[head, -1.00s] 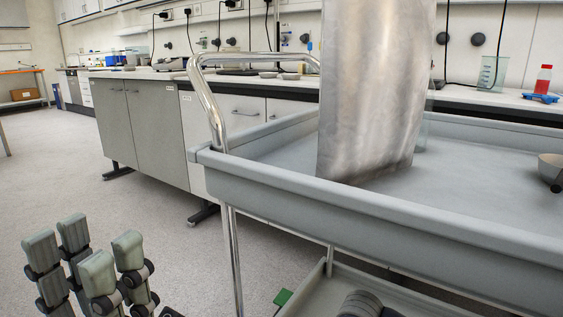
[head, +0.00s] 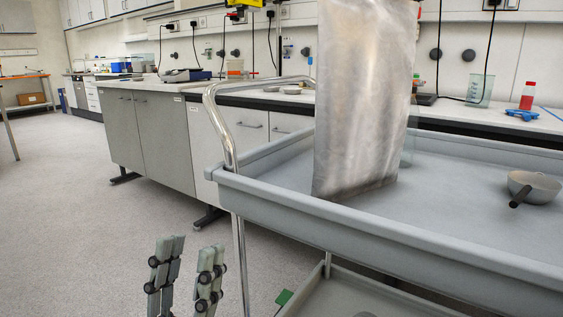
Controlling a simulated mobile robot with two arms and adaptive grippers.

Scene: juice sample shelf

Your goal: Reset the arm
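My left gripper (head: 190,247) is at the bottom of the head view, left of the grey trolley (head: 400,228). Its jointed grey-green fingers point up and stand apart, with only the floor showing between them. It holds nothing and appears clear of the trolley. No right gripper can be made out; a small dark rounded part at the bottom edge, over the trolley's lower shelf, is too cut off to identify.
A tall silvery bag (head: 362,110) stands upright on the trolley's top tray. A metal pan (head: 535,184) sits at the tray's right. The chrome handle (head: 217,125) rises at the left end. A lab bench (head: 160,130) runs behind. The floor (head: 75,220) at left is clear.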

